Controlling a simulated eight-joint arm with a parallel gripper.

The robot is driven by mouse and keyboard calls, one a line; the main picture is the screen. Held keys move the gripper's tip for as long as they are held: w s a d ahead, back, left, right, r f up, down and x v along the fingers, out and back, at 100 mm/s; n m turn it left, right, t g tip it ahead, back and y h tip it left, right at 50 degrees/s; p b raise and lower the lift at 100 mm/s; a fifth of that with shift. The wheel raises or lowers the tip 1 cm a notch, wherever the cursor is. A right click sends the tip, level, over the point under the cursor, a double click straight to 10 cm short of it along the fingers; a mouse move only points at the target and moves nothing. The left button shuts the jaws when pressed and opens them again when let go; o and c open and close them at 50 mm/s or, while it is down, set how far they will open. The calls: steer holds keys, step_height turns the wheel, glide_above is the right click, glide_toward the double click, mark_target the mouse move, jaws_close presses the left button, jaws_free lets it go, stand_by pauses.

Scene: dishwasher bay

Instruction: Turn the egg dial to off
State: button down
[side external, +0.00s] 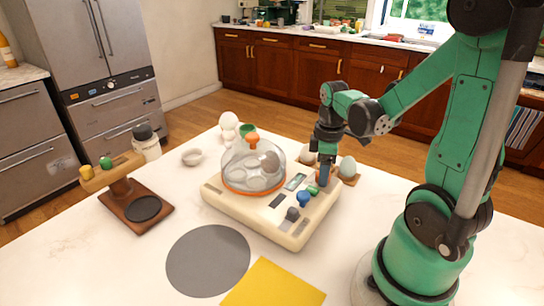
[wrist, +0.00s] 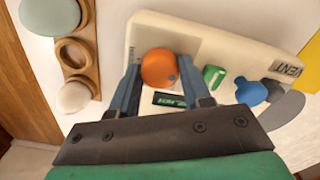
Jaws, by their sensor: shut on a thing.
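The egg cooker (side external: 245,208) is a cream base with a clear dome (side external: 255,160) that has an orange rim and an orange top knob. In the wrist view, a round orange dial (wrist: 158,66) with a small blue dot sits at one end of the cooker's panel (wrist: 215,45). My gripper (wrist: 159,69) has its two blue-grey fingers on either side of the dial, shut on it. In the side view, my gripper (side external: 323,178) points down at the panel's right end and hides the dial. I cannot read the dial's setting.
A green switch (wrist: 213,76), a blue knob (wrist: 251,92) and a grey knob (side external: 292,213) stand along the panel. A wooden egg holder (wrist: 84,50) is close by. A grey round mat (side external: 208,260) and yellow cloth (side external: 273,285) lie in front. A wooden stand (side external: 135,205) is left.

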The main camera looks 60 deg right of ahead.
steer(key=shift+c, duration=2)
jaws_free()
steer(key=shift+r, duration=0.1)
steer(key=shift+r, duration=2.7)
steer(key=w+a+r+m+t, duration=0.1)
steer(key=w+a+m+t, duration=0.1)
steer(key=a, duration=0.5)
steer(key=w+a+r+m+t, duration=0.1)
steer(key=w+a+m+t, duration=0.1)
steer(key=a+t, duration=0.3)
steer(key=shift+w+a+r, duration=0.4)
steer(key=shift+w+a, duration=0.15)
steer(key=shift+a, duration=0.6)
